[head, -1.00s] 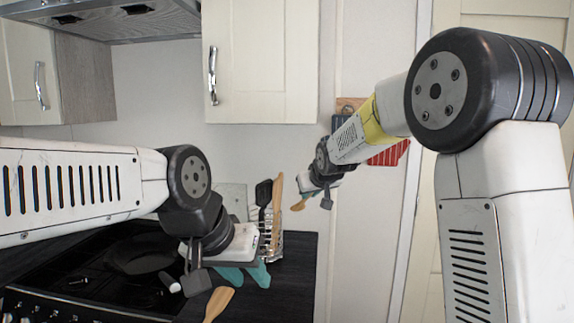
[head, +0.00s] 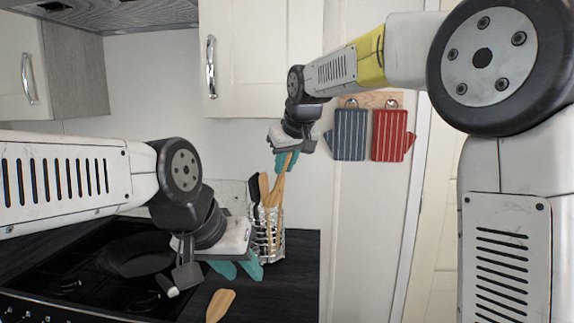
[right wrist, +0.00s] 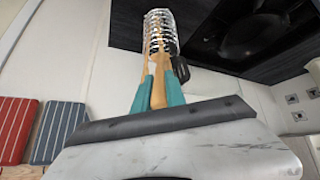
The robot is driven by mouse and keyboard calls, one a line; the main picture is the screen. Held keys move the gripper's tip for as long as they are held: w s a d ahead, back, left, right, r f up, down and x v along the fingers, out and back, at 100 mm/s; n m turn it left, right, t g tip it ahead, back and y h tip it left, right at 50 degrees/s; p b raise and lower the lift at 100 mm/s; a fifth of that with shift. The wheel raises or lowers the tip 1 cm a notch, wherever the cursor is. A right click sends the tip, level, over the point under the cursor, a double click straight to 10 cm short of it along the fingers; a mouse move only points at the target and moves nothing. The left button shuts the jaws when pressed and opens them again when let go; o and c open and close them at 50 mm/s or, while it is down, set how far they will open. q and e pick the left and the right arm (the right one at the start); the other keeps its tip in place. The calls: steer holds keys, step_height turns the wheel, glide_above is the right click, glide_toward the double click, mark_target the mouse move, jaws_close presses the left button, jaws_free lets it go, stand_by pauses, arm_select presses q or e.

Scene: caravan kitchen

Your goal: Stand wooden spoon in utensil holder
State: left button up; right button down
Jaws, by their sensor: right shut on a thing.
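My right gripper (head: 286,161) is shut on a wooden spoon (right wrist: 158,90), above the metal wire utensil holder (head: 277,243) on the counter. The spoon slants down from the teal fingers toward the holder, which also shows in the right wrist view (right wrist: 160,22). I cannot tell whether its lower end is inside the holder, as it overlaps other utensils there. My left gripper (head: 237,269) is low, left of the holder, with its teal fingers apart and nothing visible between them.
The holder also has a wooden utensil (head: 264,187) and a black utensil (head: 253,189). Another wooden utensil (head: 220,304) is at the bottom edge, in front of my left gripper. A dark pan (head: 140,257) sits on the hob at left.

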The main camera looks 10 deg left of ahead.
mark_target(275, 188)
steer(key=shift+x, duration=4.8)
steer(key=shift+a+x, duration=0.25)
steer(key=shift+x, duration=1.25)
steer(key=c, duration=1.3)
jaws_free()
steer(key=shift+r, duration=0.15)
steer(key=v, duration=0.7)
steer(key=shift+s+d+r, duration=0.1)
steer(key=shift+s+r, duration=0.1)
steer(key=shift+r, duration=0.1)
